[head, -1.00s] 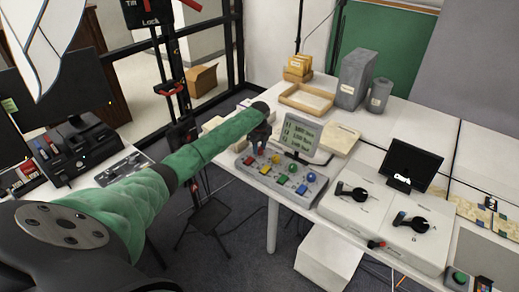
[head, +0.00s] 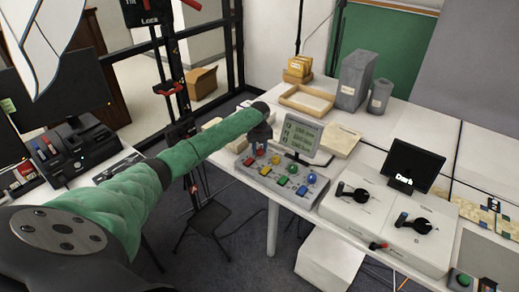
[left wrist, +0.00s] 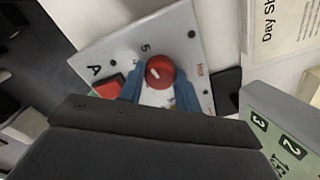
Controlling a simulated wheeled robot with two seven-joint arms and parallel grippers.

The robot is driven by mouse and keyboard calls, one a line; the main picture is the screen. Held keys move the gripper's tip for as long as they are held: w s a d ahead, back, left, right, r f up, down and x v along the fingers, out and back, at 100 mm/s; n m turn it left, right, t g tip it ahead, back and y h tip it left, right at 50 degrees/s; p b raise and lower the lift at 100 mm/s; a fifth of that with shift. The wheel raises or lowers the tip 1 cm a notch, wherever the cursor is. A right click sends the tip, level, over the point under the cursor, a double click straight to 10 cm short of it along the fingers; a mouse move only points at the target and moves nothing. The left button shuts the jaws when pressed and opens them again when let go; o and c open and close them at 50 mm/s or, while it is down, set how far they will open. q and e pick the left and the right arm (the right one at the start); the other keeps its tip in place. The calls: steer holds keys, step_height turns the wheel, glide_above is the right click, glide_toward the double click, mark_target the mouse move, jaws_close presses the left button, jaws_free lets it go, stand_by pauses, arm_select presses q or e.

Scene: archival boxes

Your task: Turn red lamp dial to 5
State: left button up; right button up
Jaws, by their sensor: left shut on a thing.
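The control box (head: 270,187) stands on the white table in the head view, with coloured knobs and buttons on top. My left gripper (head: 260,150) points down at its left end and largely hides the red dial there. In the left wrist view, the red dial (left wrist: 160,70) is round with a short white mark. The blue fingers of my left gripper (left wrist: 160,84) are shut on it, one on each side. A printed 5 shows just above the dial, and an A by a red button (left wrist: 110,87). My right gripper is out of view.
A small screen (head: 300,134) stands behind the box, close to my gripper. The yellow (head: 275,159), green and blue knobs sit to the right. Two white units with black levers (head: 360,195) and a black display (head: 411,168) stand further right.

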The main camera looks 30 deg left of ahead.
mark_target(259, 149)
arm_select(q)
steer(key=o, duration=1)
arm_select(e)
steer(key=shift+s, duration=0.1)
arm_select(q)
steer(key=shift+r, duration=0.1)
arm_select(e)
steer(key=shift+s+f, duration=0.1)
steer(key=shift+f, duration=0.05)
arm_select(q)
steer(key=shift+r, duration=0.25)
step_height(259, 149, up, 6)
steer(key=shift+f+b, duration=0.2)
steer(key=shift+b, duration=1)
steer(key=shift+r, duration=0.8)
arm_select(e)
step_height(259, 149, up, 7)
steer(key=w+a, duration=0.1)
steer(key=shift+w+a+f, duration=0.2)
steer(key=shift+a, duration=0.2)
arm_select(q)
steer(key=shift+f, duration=0.1)
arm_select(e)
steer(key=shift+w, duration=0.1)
